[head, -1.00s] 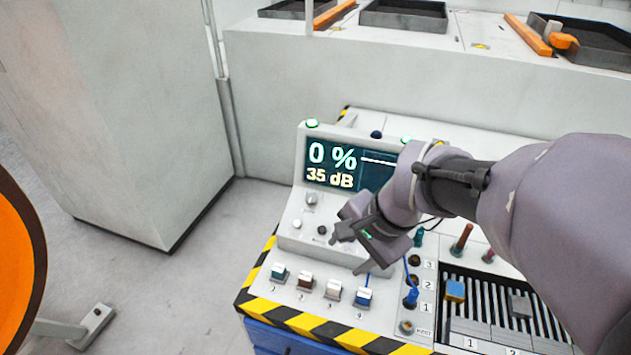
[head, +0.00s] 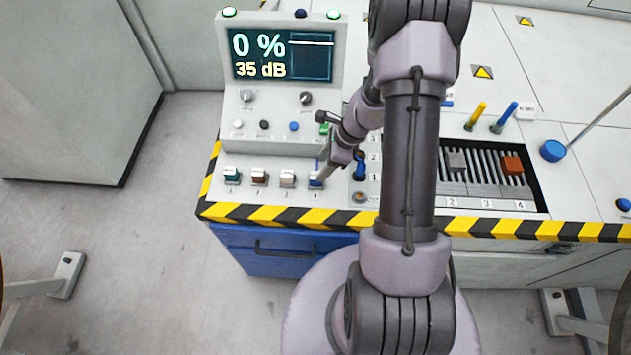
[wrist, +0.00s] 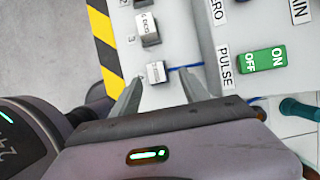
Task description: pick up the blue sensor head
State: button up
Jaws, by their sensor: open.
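The blue sensor head (head: 315,181) is the rightmost of the small blocks in the row along the front of the console. It also shows in the wrist view as a silver-topped block (wrist: 157,73) with a blue cable leaving its right side. My gripper (head: 323,175) is over it in the head view and partly covers it. In the wrist view my gripper (wrist: 160,90) is open, with one finger on each side, slightly nearer the camera than the block. I cannot tell whether the fingers touch it. Its lower part is hidden.
White (head: 287,178), brown (head: 258,176) and teal (head: 231,175) heads stand to the left. A blue plug (head: 359,168) is close on the right. The console screen (head: 283,54) rises behind, and a striped edge (head: 270,214) runs in front. My arm hides part of the slotted tray (head: 480,190).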

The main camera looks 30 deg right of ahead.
jog(key=b+x, duration=0.1)
jog(key=x, duration=0.2)
jog(key=b+x, duration=0.1)
jog(key=x, duration=0.1)
jog(key=shift+s+a+b, duration=0.15)
jog(key=shift+s+b, duration=0.15)
jog(key=shift+s, duration=0.05)
jog(key=shift+w+a+f, duration=0.1)
jog(key=shift+w+f, duration=0.05)
jog(key=shift+f, duration=0.05)
jog(key=shift+r, duration=0.1)
grip_shut()
